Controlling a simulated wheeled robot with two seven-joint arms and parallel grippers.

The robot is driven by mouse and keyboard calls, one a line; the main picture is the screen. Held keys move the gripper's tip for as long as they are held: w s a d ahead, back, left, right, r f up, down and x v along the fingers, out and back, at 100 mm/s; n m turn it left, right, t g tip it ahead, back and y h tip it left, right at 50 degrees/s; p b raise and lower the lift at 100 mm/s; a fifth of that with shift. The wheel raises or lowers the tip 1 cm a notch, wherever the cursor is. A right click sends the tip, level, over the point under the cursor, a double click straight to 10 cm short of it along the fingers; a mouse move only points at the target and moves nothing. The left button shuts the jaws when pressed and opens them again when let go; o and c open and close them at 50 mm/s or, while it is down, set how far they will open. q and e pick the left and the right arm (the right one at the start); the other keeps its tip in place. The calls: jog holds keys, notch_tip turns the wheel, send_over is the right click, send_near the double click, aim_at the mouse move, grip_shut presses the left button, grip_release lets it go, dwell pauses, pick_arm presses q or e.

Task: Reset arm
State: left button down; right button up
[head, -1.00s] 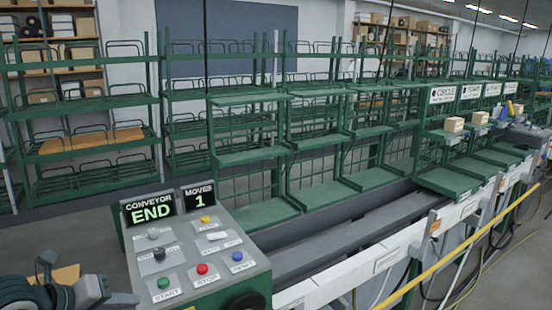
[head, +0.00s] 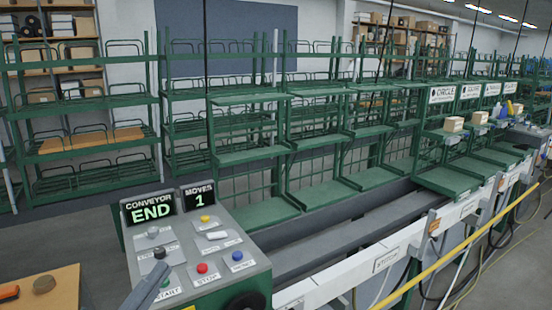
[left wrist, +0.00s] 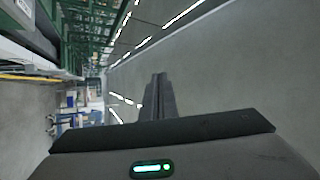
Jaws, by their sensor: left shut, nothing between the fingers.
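The sloped control panel (head: 225,265) stands at the lower middle of the head view, with several coloured buttons and a black knob (head: 159,254). My left gripper (head: 163,268) shows as a grey finger shape rising from the bottom edge at the panel's left side. It overlaps the area of the START button and hides part of it; whether it touches the panel I cannot tell. In the left wrist view the fingers (left wrist: 158,92) are together, with nothing between them. The conveyor display (head: 150,208) reads END and the moves display (head: 199,196) reads 1. My right gripper is not in view.
A wooden board (head: 50,283) at the lower left holds a brown round piece (head: 44,284) and an orange-black item (head: 9,292). Green racks (head: 250,155) stand behind the conveyor (head: 330,235). A yellow rail (head: 450,250) runs along the right front.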

pick_arm(q)
jog(key=a+f+n+t+y, duration=0.1)
jog(key=a+f+n+y, duration=0.7)
jog(key=n+y, duration=0.5)
jog(key=s+a+f+n+g+y, duration=0.2)
jog(key=f+g, duration=0.1)
jog(key=f, duration=0.4)
jog(key=s+a+f+n+g+y, duration=0.1)
jog(key=s+f+n+g, duration=0.15)
jog(key=f, duration=0.45)
jog(key=s+d+f+g+h, duration=0.2)
jog(key=s+d+f+g, duration=0.35)
jog(key=s+f, duration=0.4)
jog(key=s+d+f+g+h, duration=0.2)
jog(key=s+d+f+g, duration=0.3)
jog(key=s+f, duration=0.5)
notch_tip(320, 180, down, 26)
jog(key=s+g, duration=0.2)
jog(key=s+a+f+g, duration=0.1)
jog(key=s+a+f, duration=0.1)
jog(key=s+f, duration=0.7)
jog(key=s+a+f, duration=0.1)
jog(key=s+f, duration=0.8)
jog(key=f, duration=0.1)
jog(key=shift+s+a+f+g+b, duration=0.3)
jog(key=shift+s+a+g+b, duration=0.05)
jog(key=shift+g+b, duration=0.05)
